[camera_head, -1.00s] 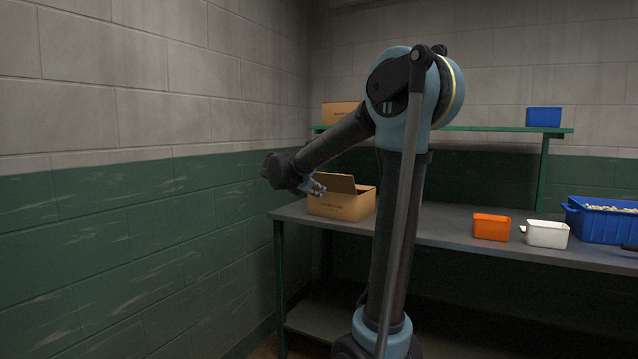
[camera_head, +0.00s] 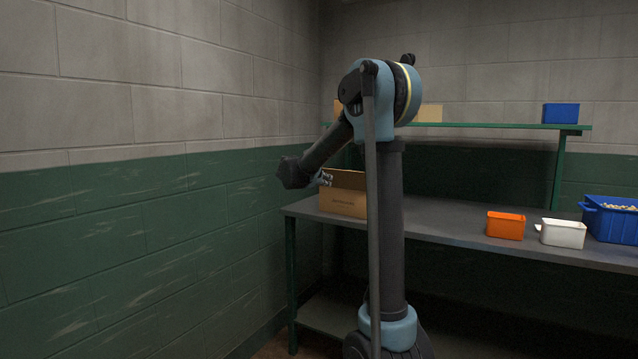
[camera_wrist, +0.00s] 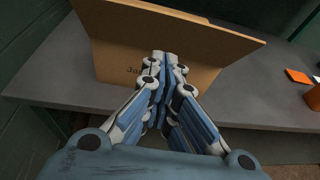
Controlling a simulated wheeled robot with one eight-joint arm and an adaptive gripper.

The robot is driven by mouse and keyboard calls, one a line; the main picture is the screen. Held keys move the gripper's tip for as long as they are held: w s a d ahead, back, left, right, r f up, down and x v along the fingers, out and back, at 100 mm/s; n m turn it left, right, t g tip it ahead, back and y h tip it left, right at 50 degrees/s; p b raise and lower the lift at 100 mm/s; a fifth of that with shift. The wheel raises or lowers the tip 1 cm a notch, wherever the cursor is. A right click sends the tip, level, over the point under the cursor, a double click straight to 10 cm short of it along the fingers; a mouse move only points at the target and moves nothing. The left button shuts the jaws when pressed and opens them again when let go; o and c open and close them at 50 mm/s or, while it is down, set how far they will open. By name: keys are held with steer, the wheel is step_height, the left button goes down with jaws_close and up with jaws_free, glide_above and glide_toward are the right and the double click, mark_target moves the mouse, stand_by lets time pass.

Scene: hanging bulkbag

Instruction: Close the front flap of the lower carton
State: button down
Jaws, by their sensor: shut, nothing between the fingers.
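The lower carton (camera_head: 343,203) stands on the left end of the grey bench, its printed front wall facing me. A dark brown panel (camera_head: 348,180) shows above that wall; I cannot tell which flap it is. My arm hides the carton's right side. My gripper (camera_head: 325,178) is shut and empty at the carton's upper left. In the wrist view, the shut fingertips (camera_wrist: 163,58) overlap the brown carton face (camera_wrist: 115,50) with its partly covered print. I cannot tell whether they touch it.
The bench (camera_head: 450,222) also bears an orange bin (camera_head: 505,226), a white bin (camera_head: 563,234) and a blue tub (camera_head: 610,222). The shelf above holds another carton (camera_head: 431,113), partly hidden by my arm, and a blue bin (camera_head: 561,113). A wall closes off the left.

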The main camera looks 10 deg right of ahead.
mark_target(338, 177)
steer(key=shift+w+d+r, duration=0.4)
steer(key=shift+w+d, duration=0.3)
steer(key=shift+w, duration=0.1)
steer(key=shift+w+d+r, duration=0.4)
steer(key=shift+w+d, duration=0.3)
steer(key=shift+w, duration=0.1)
steer(key=shift+a, duration=0.15)
